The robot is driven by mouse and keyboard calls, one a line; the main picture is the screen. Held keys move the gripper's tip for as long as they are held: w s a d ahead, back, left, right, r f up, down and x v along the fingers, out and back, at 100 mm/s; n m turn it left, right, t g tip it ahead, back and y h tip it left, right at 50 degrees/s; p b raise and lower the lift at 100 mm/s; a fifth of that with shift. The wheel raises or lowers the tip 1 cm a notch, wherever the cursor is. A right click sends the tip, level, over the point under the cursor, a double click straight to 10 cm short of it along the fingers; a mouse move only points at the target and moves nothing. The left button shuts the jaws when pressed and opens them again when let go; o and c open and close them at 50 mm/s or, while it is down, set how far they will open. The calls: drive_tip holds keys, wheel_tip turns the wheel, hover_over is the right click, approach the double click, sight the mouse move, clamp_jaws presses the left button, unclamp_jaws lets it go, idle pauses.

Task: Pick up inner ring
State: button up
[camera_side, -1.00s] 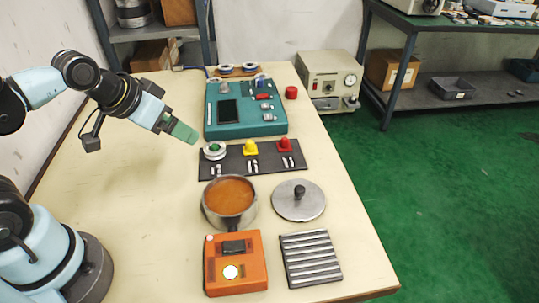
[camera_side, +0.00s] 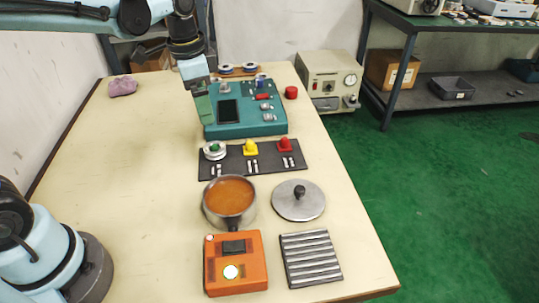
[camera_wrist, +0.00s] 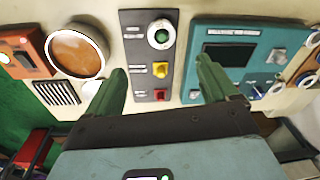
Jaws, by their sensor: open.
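A pale metal ring (camera_side: 214,150) with a green centre sits at the left end of a dark mat (camera_side: 232,168). It also shows in the wrist view (camera_wrist: 150,36), beyond the space between my fingers. I cannot tell for sure that this is the inner ring. My gripper (camera_side: 206,119) is above the left edge of the teal panel, pointing down, behind the ring in the side view. In the wrist view my gripper (camera_wrist: 162,66) has its two green fingers wide apart with nothing between them. The ring is apart from the fingers.
A yellow piece (camera_side: 250,148) and a red piece (camera_side: 285,145) stand on the same mat. The teal panel (camera_side: 265,130) lies behind it. A pot of orange liquid (camera_side: 229,197), a lid (camera_side: 310,205), an orange box (camera_side: 255,277) and a ribbed plate (camera_side: 311,258) are in front.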

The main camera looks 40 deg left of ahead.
sight(214, 145)
drive_tip(key=shift+m+g, duration=0.5)
drive_tip(key=shift+m, duration=0.1)
drive_tip(key=shift+w+a+f, duration=0.1)
drive_tip(key=shift+w+f, duration=0.15)
drive_tip(key=shift+f, duration=1.95)
drive_tip(key=shift+w+f, duration=0.3)
drive_tip(key=shift+f, duration=1.95)
drive_tip(key=shift+w+a+f, duration=0.1)
drive_tip(key=shift+w+f, duration=0.15)
drive_tip(key=shift+f, duration=1.95)
drive_tip(key=c, duration=1.3)
drive_tip(key=shift+r, duration=0.1)
